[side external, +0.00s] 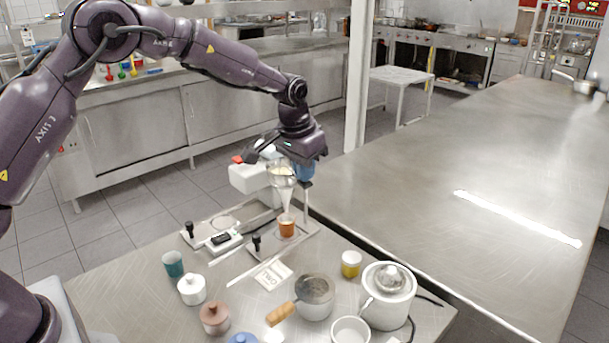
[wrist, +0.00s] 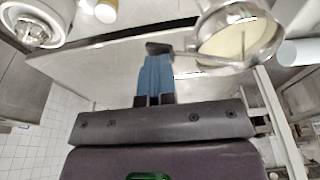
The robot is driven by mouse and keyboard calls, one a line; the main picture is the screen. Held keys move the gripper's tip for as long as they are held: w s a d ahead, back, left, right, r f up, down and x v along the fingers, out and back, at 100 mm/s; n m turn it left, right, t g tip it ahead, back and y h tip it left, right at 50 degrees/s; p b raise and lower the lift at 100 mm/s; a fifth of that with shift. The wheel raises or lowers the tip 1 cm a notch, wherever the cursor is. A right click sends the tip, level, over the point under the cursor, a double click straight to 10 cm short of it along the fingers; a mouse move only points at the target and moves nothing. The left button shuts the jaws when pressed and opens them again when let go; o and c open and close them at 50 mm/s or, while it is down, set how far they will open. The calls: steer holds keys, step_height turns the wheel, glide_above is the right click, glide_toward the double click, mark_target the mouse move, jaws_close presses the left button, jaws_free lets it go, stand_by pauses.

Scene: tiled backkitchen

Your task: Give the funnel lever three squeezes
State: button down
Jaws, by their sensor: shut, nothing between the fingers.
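The metal dispensing funnel (side external: 283,178) is held upright by a stand, its cone pointing down over a small amber-filled jar (side external: 287,227). In the wrist view the funnel (wrist: 240,45) shows at upper right with pale contents. A thin lever with a dark end (wrist: 158,48) runs left from it. My gripper (side external: 304,173) is beside the funnel's right side in the side view. In the wrist view its blue fingers (wrist: 156,68) are together and empty, their tips close to the lever's dark end. I cannot tell whether they touch it.
A white-and-grey device (side external: 250,178) stands behind the funnel. In front are a saucepan (side external: 315,297) with a wooden handle, a white pot (side external: 389,296), a yellow-banded jar (side external: 351,264), a teal cup (side external: 173,264) and lidded jars. A "TWO" card (side external: 269,276) lies nearby. The long right counter (side external: 450,150) is mostly clear.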

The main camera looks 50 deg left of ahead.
steer(key=shift+a, duration=0.1)
steer(key=shift+r, duration=2.5)
step_height(320, 180, up, 4)
steer(key=shift+f, duration=3.05)
steer(key=shift+f, duration=0.1)
steer(key=shift+f, duration=1.4)
steer(key=shift+r, duration=2.55)
